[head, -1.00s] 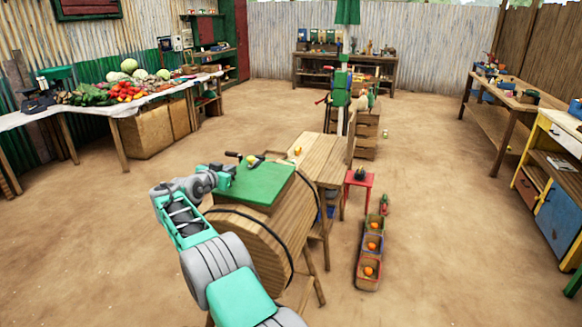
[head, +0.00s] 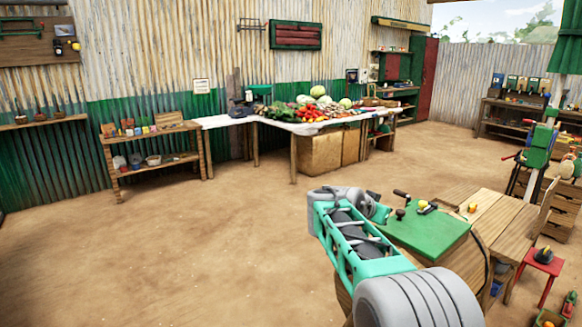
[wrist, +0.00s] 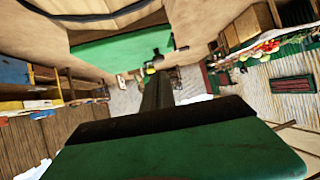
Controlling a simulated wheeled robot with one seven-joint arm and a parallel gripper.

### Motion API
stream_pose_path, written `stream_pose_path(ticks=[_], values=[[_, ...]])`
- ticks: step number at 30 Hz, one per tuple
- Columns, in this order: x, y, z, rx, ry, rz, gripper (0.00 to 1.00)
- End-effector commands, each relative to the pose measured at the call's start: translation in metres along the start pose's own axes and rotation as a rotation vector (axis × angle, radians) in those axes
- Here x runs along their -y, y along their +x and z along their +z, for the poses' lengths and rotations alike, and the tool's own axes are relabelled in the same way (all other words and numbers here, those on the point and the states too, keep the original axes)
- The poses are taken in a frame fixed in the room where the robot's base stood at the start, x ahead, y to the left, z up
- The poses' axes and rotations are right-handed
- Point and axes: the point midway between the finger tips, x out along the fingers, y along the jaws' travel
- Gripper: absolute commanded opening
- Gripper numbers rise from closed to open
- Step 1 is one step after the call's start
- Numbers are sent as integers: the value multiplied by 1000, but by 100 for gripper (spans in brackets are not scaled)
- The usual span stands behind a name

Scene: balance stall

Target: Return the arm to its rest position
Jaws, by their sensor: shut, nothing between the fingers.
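My arm, with teal and grey links, rises from the lower right of the head view and bends at a grey joint beside the green-topped wooden stand (head: 425,238). Its far end lies by the left edge of the green top, where my gripper cannot be made out clearly. In the wrist view my gripper (wrist: 158,82) shows as a dark, narrow finger shape, shut and empty, beyond a broad green and black part at the bottom. The green top also shows there (wrist: 115,52). I cannot tell whether the gripper touches anything.
A black-handled item (head: 400,194) and a small yellow item (head: 424,206) are at the green top's far edge. A plank table (head: 490,215) adjoins on the right, with a red stool (head: 540,266) beyond. A vegetable table (head: 290,127) stands farther back. The floor to the left is clear.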

Motion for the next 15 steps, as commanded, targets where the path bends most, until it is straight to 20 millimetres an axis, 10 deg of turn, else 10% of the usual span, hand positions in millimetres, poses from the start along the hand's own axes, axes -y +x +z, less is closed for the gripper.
stream_pose_path(ticks=[9,15], values=[[-95,-172,165,533,-441,-311,0],[-152,-248,259,726,-652,-450,0]])
